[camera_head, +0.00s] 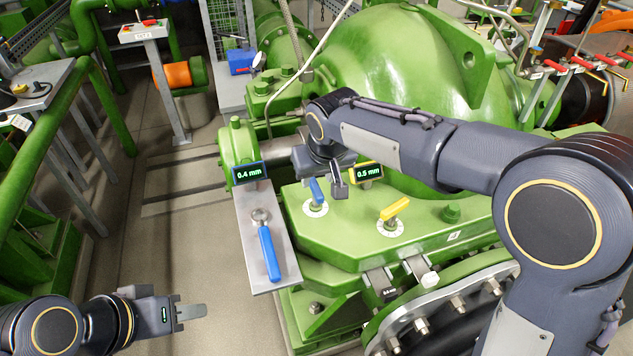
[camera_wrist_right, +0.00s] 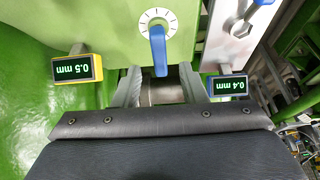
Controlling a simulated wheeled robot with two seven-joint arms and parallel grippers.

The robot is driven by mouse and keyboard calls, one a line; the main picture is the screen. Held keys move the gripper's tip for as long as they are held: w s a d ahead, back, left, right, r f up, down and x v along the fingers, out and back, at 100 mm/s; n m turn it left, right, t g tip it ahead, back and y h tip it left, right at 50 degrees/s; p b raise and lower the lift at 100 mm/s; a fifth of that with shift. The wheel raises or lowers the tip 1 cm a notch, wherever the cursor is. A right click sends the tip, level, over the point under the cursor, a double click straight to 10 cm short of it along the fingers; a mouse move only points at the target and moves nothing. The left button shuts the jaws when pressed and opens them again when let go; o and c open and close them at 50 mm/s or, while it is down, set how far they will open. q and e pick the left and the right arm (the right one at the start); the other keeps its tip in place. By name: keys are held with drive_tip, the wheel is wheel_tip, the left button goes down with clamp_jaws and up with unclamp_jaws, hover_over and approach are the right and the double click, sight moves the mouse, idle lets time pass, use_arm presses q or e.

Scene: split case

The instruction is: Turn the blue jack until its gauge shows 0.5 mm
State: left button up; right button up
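The blue jack (camera_head: 317,191) stands on a white dial on the green casing, and it also shows in the right wrist view (camera_wrist_right: 158,48). The blue-framed gauge (camera_head: 249,172) reads 0.4 mm, also in the right wrist view (camera_wrist_right: 229,86). My right gripper (camera_head: 339,186) is just beside the jack in the head view. In the wrist view its fingers (camera_wrist_right: 160,74) are spread apart, with the blue handle's tip near the gap between them and nothing gripped. My left gripper (camera_head: 190,312) is low at the left, away from the jack; its opening is unclear.
A yellow jack (camera_head: 395,209) stands right of the blue one. The yellow-framed gauge (camera_head: 367,172) reads 0.5 mm, close to my right wrist. A blue-handled tool (camera_head: 269,252) lies on a grey plate (camera_head: 247,222) to the left. A bolted flange (camera_head: 440,302) is at the front right.

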sight(316, 186)
drive_tip(key=shift+x, duration=1.85)
clamp_jaws()
